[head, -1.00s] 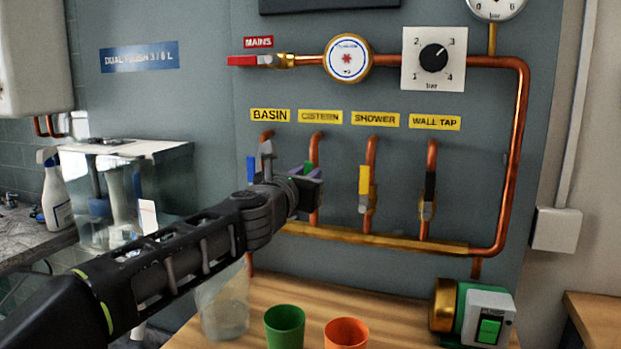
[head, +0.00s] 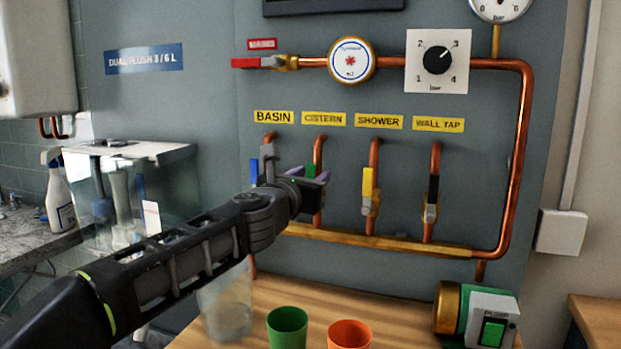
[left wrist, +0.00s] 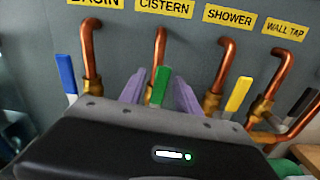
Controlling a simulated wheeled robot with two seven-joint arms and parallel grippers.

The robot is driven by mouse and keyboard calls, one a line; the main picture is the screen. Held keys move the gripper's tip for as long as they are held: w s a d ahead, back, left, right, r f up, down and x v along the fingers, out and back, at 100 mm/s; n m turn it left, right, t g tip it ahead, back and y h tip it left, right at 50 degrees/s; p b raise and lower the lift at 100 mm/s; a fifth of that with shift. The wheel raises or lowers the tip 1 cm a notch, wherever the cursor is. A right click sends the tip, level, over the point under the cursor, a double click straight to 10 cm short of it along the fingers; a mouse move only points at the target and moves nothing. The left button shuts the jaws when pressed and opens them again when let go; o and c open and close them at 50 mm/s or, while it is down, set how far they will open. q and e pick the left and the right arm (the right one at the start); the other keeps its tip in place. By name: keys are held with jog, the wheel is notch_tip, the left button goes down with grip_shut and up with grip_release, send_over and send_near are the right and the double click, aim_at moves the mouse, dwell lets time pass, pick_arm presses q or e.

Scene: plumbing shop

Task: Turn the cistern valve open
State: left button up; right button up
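The cistern valve is the one with the green handle (left wrist: 161,86), under the yellow CISTERN label (head: 324,119). Its handle points up along the copper pipe (head: 318,150). My left gripper (left wrist: 160,80) is at this valve, with one purple finger on each side of the green handle. Narrow gaps show between handle and fingers, so it looks open around the handle. In the head view the handle (head: 309,170) is partly hidden by my left gripper (head: 311,179). The valve body is hidden behind the gripper. My right gripper is not in view.
The blue basin handle (head: 254,172) is close on the left. The yellow shower handle (head: 368,184) and black wall tap handle (head: 433,189) are on the right. A green cup (head: 288,328), an orange cup (head: 349,335) and a pump (head: 474,315) stand on the bench below.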

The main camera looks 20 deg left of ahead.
pick_arm(q)
jog(key=s, duration=0.7)
jog(key=shift+s+a, duration=0.25)
jog(key=shift+s, duration=0.15)
